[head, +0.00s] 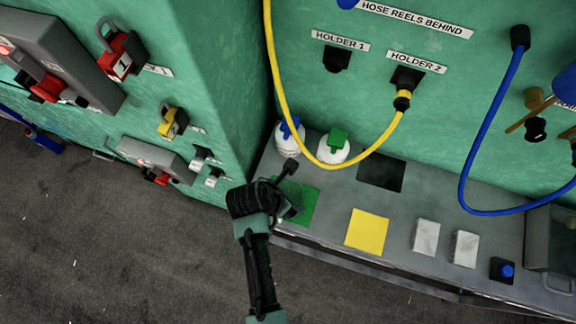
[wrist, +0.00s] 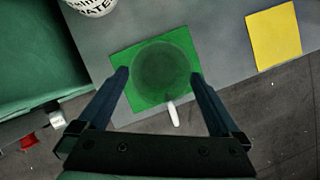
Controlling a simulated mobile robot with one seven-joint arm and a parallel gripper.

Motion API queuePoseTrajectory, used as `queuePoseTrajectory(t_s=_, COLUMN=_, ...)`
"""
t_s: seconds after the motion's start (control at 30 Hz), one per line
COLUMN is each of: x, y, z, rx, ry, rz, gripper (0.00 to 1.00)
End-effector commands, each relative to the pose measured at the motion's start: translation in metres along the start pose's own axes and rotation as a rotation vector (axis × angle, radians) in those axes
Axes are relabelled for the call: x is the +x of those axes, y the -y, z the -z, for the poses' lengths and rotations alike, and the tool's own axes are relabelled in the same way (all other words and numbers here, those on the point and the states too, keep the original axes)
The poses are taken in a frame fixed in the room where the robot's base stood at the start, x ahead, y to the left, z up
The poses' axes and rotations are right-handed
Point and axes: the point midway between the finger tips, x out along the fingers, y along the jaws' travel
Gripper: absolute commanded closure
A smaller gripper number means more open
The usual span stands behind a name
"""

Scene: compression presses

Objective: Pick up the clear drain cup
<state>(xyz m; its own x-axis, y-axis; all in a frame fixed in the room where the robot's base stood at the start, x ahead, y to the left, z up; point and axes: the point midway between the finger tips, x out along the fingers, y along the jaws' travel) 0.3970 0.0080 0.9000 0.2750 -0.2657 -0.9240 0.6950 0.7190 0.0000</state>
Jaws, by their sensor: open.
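The clear drain cup (wrist: 163,72) shows in the wrist view as a see-through round shape on the green square (wrist: 122,65). A short white piece (wrist: 173,113) sticks out from its near side. My gripper (wrist: 160,76) is open, with one fingertip on each side of the cup in the picture; I cannot tell whether they touch it. In the head view my gripper (head: 288,188) is over the green square (head: 306,204), and I cannot make out the cup there.
A bottle with a blue top (head: 287,141) and one with a green top (head: 334,149) stand behind the green square. A yellow square (head: 367,231) lies to its right. A yellow hose (head: 283,98) hangs above the bench. The bench's front edge is close.

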Motion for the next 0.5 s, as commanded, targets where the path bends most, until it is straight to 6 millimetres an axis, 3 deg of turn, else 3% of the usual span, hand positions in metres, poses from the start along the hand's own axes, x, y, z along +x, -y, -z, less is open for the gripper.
queuePoseTrajectory(t_s=0.33, x=0.0076, y=0.0004, z=0.0002, rx=0.001, ry=0.000, rz=0.000, gripper=0.00)
queuePoseTrajectory(t_s=0.5, x=0.0074, y=0.0004, z=0.0002, rx=0.001, ry=0.000, rz=0.000, gripper=0.31)
